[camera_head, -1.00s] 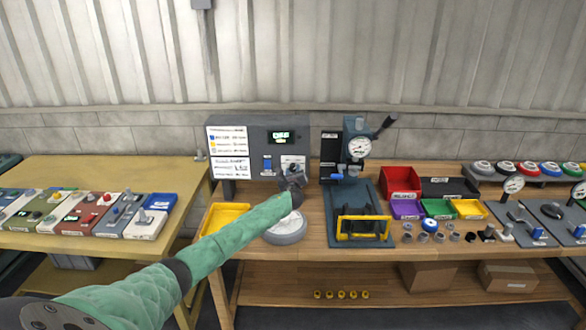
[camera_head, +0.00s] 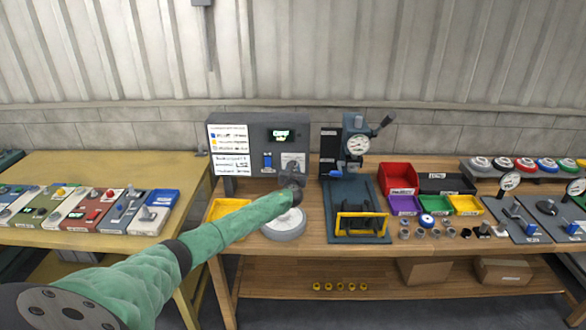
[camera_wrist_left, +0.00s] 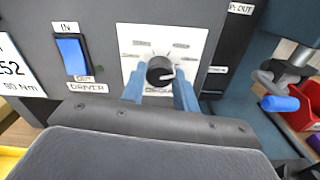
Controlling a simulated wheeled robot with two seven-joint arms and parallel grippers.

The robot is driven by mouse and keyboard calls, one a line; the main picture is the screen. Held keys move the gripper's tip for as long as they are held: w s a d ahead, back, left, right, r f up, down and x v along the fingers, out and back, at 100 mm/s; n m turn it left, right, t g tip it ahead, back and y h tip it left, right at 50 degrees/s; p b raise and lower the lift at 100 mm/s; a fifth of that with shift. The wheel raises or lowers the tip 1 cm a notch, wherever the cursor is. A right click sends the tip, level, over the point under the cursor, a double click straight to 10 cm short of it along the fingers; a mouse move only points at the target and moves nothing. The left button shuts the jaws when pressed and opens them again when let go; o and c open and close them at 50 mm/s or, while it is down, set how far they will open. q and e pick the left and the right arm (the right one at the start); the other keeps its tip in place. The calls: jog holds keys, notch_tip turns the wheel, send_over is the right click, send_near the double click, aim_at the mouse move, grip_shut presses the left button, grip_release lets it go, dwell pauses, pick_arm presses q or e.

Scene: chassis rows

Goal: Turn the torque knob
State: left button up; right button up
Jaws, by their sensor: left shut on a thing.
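The torque knob (camera_wrist_left: 160,70) is a round black dial with a white pointer mark, on a white scale plate (camera_wrist_left: 190,42) in the left wrist view. The pointer is toward the lower right. My left gripper (camera_wrist_left: 160,88) has its two blue fingers on either side of the knob and is shut on it. My right gripper is not in view.
A blue switch (camera_wrist_left: 72,57) labelled DRIVER is left of the knob. A gauge press (camera_head: 356,150) stands right of the box. Coloured bins (camera_head: 399,175) are further right.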

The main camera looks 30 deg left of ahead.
pick_arm(q)
jog(key=shift+d+f, duration=0.1)
jog(key=shift+f, duration=0.2)
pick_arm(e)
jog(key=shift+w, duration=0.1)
pick_arm(q)
jog(key=o, duration=0.7)
jog(key=shift+o, duration=1.4)
jog(key=shift+r, duration=0.1)
jog(key=shift+s, duration=0.1)
jog(key=b+v, duration=0.2)
jog(key=v, duration=0.5)
jog(key=shift+s+b, duration=0.3)
jog(key=shift+b, duration=0.05)
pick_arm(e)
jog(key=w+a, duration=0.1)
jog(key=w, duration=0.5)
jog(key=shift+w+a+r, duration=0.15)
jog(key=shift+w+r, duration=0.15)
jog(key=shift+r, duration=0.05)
